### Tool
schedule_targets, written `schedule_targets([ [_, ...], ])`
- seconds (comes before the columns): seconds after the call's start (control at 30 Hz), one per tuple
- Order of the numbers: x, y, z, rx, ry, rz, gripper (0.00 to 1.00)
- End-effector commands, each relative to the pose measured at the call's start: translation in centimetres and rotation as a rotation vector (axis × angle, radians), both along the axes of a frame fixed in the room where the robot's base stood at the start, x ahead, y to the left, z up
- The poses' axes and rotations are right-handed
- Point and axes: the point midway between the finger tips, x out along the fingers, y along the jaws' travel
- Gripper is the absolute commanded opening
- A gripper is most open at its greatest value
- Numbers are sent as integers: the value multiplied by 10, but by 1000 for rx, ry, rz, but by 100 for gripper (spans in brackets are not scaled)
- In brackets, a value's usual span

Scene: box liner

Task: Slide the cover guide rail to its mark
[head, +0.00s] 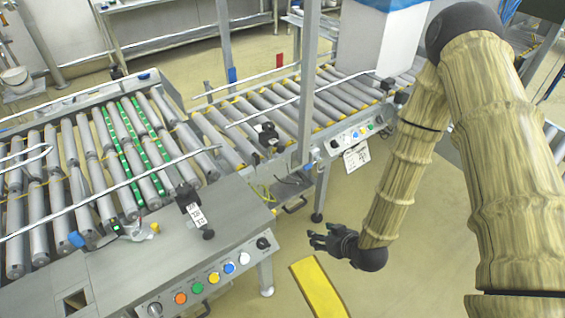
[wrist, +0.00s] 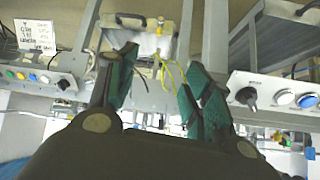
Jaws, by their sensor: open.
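My gripper (head: 322,239) hangs over open floor, to the right of the left conveyor's control panel. It is open and empty; in the wrist view its teal-padded fingers (wrist: 160,80) are spread apart. A long thin silver guide rail (head: 135,180) runs over the near side of the left roller conveyor. Another silver rail (head: 305,100) runs over the right conveyor, with a black clamp (head: 267,134) near its left part. I cannot tell which one is the cover guide rail. A black-and-white marked plate (head: 194,213) sits on the left table, apart from my gripper.
The left panel (head: 200,287) has coloured buttons and a black knob. The right panel (head: 355,137) stands behind my gripper. A yellow floor strip (head: 318,287) lies below it. In the wrist view, yellow cables (wrist: 165,65) hang between the panels. The floor around my gripper is clear.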

Motion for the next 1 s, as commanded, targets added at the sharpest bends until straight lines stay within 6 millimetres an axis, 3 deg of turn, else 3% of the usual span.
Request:
schedule_targets([
  [0.03, 27, 9, -1, 19, -93, 30, 51],
  [0.1, 59, 22, 17, 40, -225, 77, 51],
  [0.3, 125, 49, 76, 85, -562, 178, 51],
  [0.5, 153, 61, 121, 106, -765, 227, 51],
  [0.6, 157, 64, 132, 109, -807, 237, 51],
  [0.77, 167, 70, 136, 110, -820, 241, 51],
  [1.0, 196, 92, 136, 110, -818, 240, 51],
])
